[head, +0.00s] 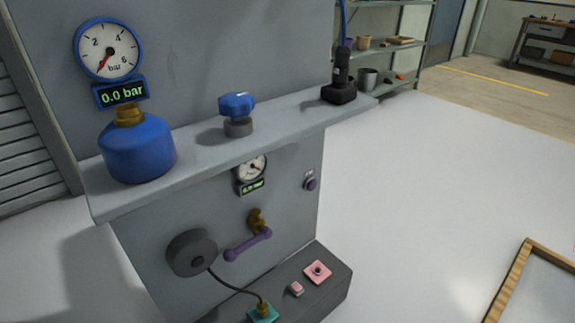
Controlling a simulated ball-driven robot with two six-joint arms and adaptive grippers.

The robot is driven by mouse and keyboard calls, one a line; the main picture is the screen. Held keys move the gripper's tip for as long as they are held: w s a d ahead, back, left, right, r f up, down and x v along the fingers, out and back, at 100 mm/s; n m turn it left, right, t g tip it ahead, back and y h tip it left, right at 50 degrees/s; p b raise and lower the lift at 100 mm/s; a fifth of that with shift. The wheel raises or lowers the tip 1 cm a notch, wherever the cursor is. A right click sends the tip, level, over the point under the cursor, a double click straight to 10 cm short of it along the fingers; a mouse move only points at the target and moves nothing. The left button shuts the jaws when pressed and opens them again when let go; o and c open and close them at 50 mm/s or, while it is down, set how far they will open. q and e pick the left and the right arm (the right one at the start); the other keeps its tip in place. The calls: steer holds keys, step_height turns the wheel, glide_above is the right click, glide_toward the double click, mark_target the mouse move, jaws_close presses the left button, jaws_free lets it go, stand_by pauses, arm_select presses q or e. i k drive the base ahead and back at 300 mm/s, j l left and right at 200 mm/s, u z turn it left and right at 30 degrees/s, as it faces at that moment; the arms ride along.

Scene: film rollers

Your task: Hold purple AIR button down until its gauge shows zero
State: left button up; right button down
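The purple AIR button (310,184) sits on the grey vertical panel below the shelf, near the panel's right edge. Its label is too small to read. A small round gauge (252,168) with a green digital readout is on the same panel, left of the button. Its readout looks like 0.0 bar but is small, and the shelf edge hides the gauge's top. A larger blue-rimmed gauge (108,50) above the shelf reads 0.0 bar, with its needle at the low end. Neither of my grippers shows in the head view.
The grey shelf (205,160) juts out above the button and carries a blue tank (138,148), a blue knob (237,112) and a black holder (340,90). A purple lever (248,245) and a dark ledge (335,280) are below.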

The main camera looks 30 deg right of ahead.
mark_target(313, 184)
steer(key=z, duration=1.1)
